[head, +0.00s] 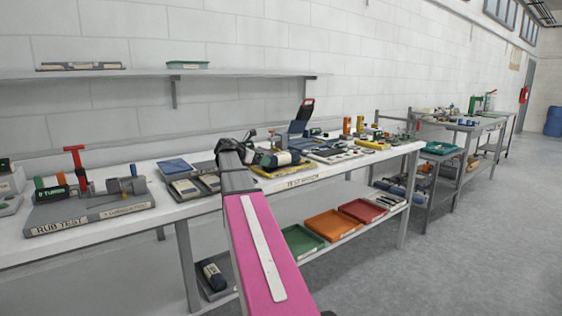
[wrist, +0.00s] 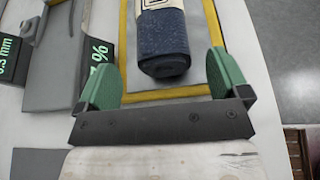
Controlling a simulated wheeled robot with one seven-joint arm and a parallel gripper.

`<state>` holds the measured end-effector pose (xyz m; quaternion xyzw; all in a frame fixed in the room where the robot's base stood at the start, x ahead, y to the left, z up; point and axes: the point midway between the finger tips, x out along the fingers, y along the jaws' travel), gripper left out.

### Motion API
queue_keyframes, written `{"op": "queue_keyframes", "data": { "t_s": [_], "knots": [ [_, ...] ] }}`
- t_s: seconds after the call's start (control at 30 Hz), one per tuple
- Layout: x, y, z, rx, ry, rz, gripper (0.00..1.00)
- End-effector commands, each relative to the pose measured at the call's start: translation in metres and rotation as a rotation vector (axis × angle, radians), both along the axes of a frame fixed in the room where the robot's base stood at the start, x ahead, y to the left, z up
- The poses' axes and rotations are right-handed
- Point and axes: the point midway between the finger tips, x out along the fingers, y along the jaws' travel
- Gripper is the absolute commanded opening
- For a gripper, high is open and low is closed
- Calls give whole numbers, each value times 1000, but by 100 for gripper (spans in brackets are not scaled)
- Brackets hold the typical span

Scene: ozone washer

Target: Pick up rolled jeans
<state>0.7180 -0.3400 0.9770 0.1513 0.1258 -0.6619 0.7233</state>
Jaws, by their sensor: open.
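The rolled jeans (wrist: 165,45) are a dark blue roll with a pale label band, lying in a grey tray with a yellow rim (wrist: 180,93). My gripper (wrist: 160,62) is open, its two green fingers spread wide apart on either side of the near end of the roll, with gaps visible on both sides. The fingers do not touch it. In the head view the rolled jeans (head: 282,158) lie on the yellow-edged tray on the bench, just right of the dark end of my pink arm. The fingers cannot be made out there.
The long white bench (head: 330,172) carries a rub test fixture (head: 90,208) at left and small trays (head: 185,188) close to my arm. A similar dark roll (head: 213,275) lies low under the bench. Coloured trays (head: 333,225) fill the lower shelf. Floor at right is clear.

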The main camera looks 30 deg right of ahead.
Motion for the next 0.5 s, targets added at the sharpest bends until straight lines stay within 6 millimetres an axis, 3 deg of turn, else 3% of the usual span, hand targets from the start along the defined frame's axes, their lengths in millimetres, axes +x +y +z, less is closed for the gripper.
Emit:
{"op": "queue_keyframes", "data": {
  "t_s": [0.23, 0.5],
  "knots": [
    [1, -32, -14, 0, 1, -1, 94],
    [1, -36, -15, 0, 0, 1, 94]
  ]
}}
